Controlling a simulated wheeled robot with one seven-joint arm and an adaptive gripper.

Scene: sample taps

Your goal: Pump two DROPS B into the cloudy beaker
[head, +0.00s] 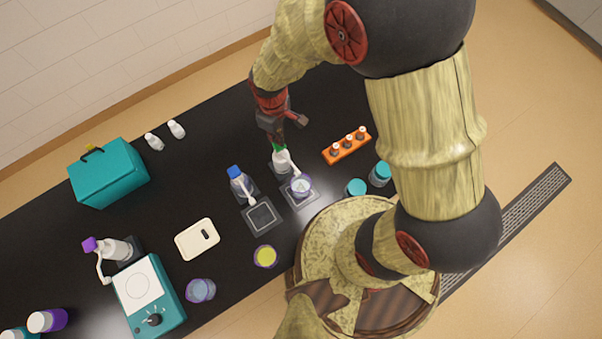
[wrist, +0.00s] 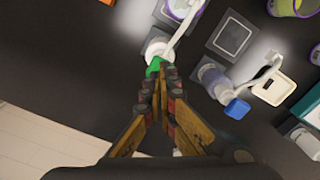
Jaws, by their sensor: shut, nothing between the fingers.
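A white pump bottle with a green head (head: 279,150) stands on the bench, its white spout reaching over a purple-rimmed beaker (head: 301,187) with pale contents on a square pad. Both show in the wrist view, the green head (wrist: 153,67) and the beaker (wrist: 181,10). My gripper (head: 277,142) is shut and empty, with its fingertips (wrist: 166,72) at the green head; I cannot tell whether they touch it. A blue-headed pump bottle (head: 238,180) and a purple-headed one (head: 112,248) stand further left. I cannot read any label, nor tell which pump is DROPS B.
An empty square pad (head: 261,216) lies below the blue pump. A yellow-filled cup (head: 265,256), a greyish-blue beaker (head: 200,290), a white scale (head: 197,239), a teal stirrer (head: 150,295), an orange vial rack (head: 347,146) and a teal box (head: 110,173) surround it.

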